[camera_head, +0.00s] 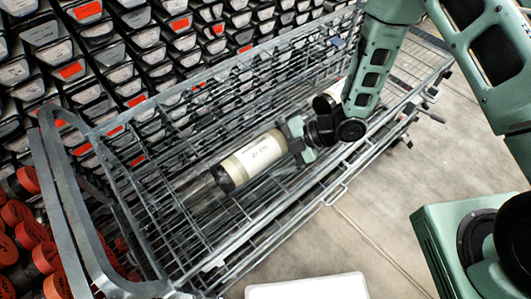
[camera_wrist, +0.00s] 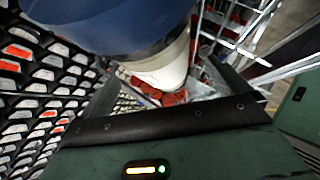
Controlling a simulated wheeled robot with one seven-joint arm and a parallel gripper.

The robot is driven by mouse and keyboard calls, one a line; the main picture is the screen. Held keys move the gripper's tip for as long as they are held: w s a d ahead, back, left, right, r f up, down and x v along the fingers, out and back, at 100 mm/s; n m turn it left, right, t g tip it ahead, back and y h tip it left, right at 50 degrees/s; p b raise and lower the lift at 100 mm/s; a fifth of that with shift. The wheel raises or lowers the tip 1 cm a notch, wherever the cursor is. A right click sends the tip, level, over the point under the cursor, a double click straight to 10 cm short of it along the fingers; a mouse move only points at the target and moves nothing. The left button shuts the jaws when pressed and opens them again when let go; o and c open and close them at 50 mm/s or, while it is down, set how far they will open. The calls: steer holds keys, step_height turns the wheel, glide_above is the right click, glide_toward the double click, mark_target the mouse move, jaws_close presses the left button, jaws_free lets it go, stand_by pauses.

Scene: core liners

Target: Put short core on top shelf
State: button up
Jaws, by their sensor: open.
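A cream core liner (camera_head: 255,158) with a dark end cap and a handwritten label lies in the wire cart (camera_head: 72,205). Which tier it lies on is hard to tell. My gripper (camera_head: 296,140) is at the core's right end, reaching down from the upper right, and its jaws are open. In the wrist view, a large dark blue rounded end (camera_wrist: 110,22) with a cream part beyond it fills the top, close to the jaws. Contact cannot be told. A second pale core with a dark end (camera_head: 326,103) shows partly behind my arm.
A rack of dark liners with white and red labels (camera_head: 110,55) stands behind the cart. Red-capped cylinders (camera_head: 28,235) are stacked at the left. A white flat object (camera_head: 308,288) is at the bottom edge.

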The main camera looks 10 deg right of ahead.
steer(key=b+v, duration=0.2)
steer(key=v, duration=0.8)
step_height(320, 180, up, 10)
steer(key=w+m+t+h, duration=0.2)
steer(key=m+t+h, duration=0.1)
steer(key=m+h, duration=0.65)
steer(key=s+r+m+g, duration=0.1)
steer(key=s+r+m, duration=0.2)
steer(key=s, duration=0.3)
steer(key=s+r+m+g+h, duration=0.1)
steer(key=s+r+m, duration=0.1)
steer(key=s+m, duration=0.2)
steer(key=s+r+m+g, duration=0.1)
steer(key=s+r+m, duration=0.2)
steer(key=s, duration=0.6)
steer(key=shift+a+r+g, duration=0.2)
steer(key=shift+r+g, duration=0.1)
steer(key=shift+r, duration=0.05)
steer(key=shift+s+m+h, duration=0.15)
steer(key=shift+m+h, duration=0.1)
